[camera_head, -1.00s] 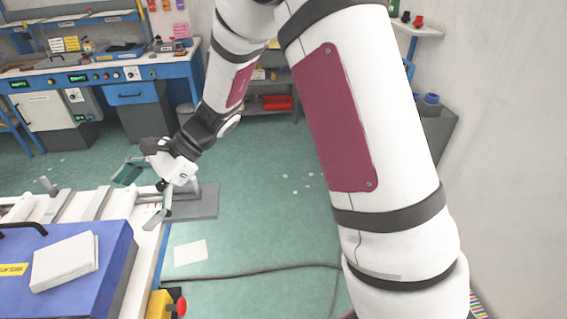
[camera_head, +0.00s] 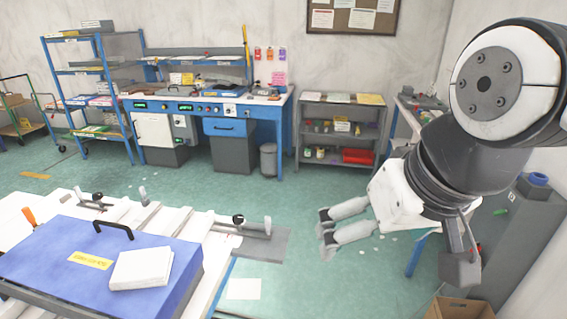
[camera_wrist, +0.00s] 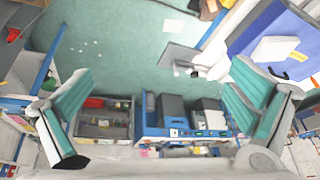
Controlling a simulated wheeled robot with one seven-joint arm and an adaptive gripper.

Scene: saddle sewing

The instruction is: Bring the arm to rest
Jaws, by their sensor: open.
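My gripper (camera_head: 326,232) is at the right of the head view, above the green floor and clear of the worktable. Its two grey fingers point left and are apart, with nothing between them. The wrist view also shows my gripper (camera_wrist: 160,88) with its teal finger pads wide apart and empty. My arm is folded up close at the right of the head view. Its upper links are mostly out of frame.
A worktable (camera_head: 190,240) with a blue case (camera_head: 70,250) and a white pad (camera_head: 141,268) is at lower left. A blue workbench (camera_head: 225,108), grey shelf (camera_head: 340,103) and bin (camera_head: 268,160) stand behind. A cardboard box (camera_head: 458,308) is at lower right. Open floor lies between.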

